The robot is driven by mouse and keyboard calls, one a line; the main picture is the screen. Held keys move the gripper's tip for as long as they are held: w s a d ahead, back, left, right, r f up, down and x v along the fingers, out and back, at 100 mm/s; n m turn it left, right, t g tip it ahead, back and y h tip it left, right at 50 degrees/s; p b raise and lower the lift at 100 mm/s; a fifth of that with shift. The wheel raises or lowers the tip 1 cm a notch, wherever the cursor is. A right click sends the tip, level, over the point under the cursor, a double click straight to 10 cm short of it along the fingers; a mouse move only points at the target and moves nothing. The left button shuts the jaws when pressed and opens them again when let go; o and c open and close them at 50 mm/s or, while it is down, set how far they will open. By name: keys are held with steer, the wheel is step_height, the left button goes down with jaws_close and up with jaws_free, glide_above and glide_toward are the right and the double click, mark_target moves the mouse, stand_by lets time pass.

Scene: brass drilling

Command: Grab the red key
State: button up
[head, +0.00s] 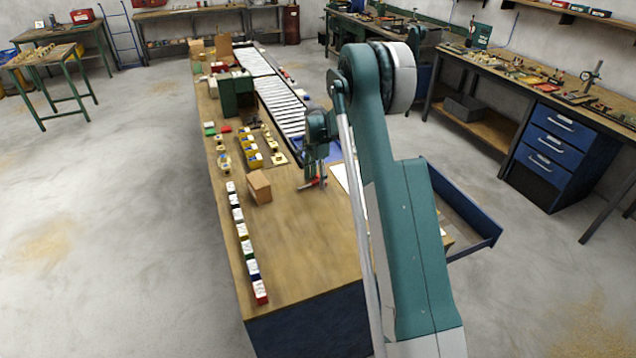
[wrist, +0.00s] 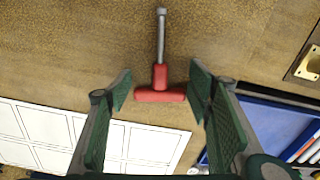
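The red key (wrist: 160,94) has a red T-shaped handle and a grey metal shaft. In the wrist view it lies on the wooden bench, its shaft pointing away from my gripper and its handle nearest. My gripper (wrist: 160,97) is open, with one green-padded finger on each side of the handle. I see a gap on the left, while the right finger is very close to the handle's end; I cannot tell whether it touches. In the head view the key (head: 312,184) shows as a small red shape below my gripper (head: 314,172), partly hidden.
A white gridded sheet (wrist: 60,132) lies beside the key's handle. A blue tray (wrist: 262,125) and a brass plate (wrist: 314,62) are to the right. In the head view a cardboard box (head: 259,187) stands left of my gripper. The bench front (head: 300,260) is mostly clear.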

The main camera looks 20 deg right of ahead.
mark_target(316, 180)
steer(key=c, duration=0.9)
steer(key=shift+r, duration=0.1)
steer(key=shift+c, duration=0.2)
step_height(316, 180, up, 10)
stand_by(0.4)
